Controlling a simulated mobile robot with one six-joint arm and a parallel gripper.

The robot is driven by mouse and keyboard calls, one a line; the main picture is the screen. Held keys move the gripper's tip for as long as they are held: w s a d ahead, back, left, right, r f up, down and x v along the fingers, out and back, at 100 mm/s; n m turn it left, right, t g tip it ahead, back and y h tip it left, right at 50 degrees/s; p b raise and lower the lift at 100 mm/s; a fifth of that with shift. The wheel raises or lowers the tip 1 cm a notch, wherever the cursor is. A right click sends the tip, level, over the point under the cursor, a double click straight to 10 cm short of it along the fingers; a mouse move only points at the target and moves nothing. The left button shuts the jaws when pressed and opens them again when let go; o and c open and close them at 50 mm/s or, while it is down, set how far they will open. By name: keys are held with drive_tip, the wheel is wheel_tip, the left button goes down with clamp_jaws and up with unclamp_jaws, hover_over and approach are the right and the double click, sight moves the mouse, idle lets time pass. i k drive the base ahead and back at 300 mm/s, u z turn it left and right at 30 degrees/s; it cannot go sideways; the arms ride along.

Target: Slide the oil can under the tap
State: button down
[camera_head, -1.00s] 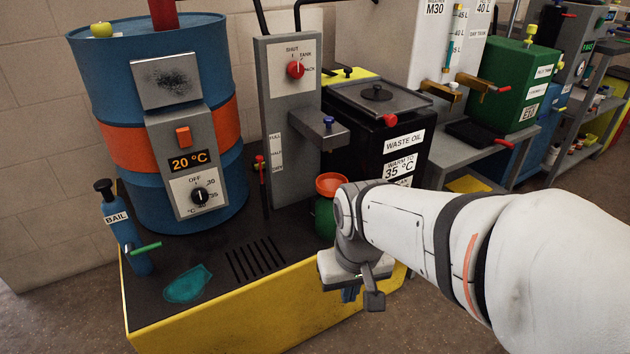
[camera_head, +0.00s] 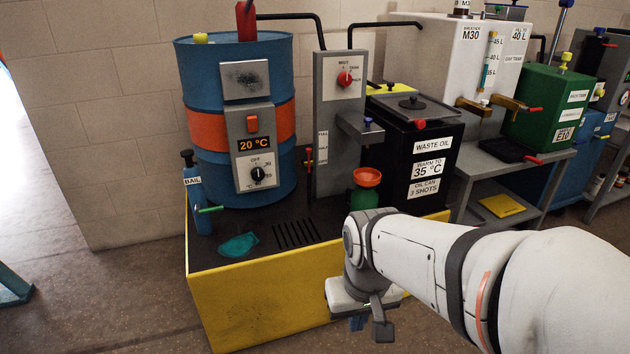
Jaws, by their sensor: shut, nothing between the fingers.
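A green can with an orange funnel top (camera_head: 365,189), which looks like the oil can, stands on the dark top of the yellow-sided platform (camera_head: 262,299). My arm hides its lower part. My gripper (camera_head: 358,323) is shut and empty, pointing down in front of the platform's yellow side. It appears lower and nearer than the can, apart from it.
A blue drum (camera_head: 190,75) with an orange band stands behind left. A small blue BAIL bottle (camera_head: 198,203) and a teal patch (camera_head: 238,245) are at the platform's left. A black waste oil box (camera_head: 399,150) stands close behind the can.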

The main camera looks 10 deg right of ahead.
sight(361, 200)
drive_tip(key=u, duration=0.05)
drive_tip(key=i, duration=1)
drive_tip(key=u, duration=0.05)
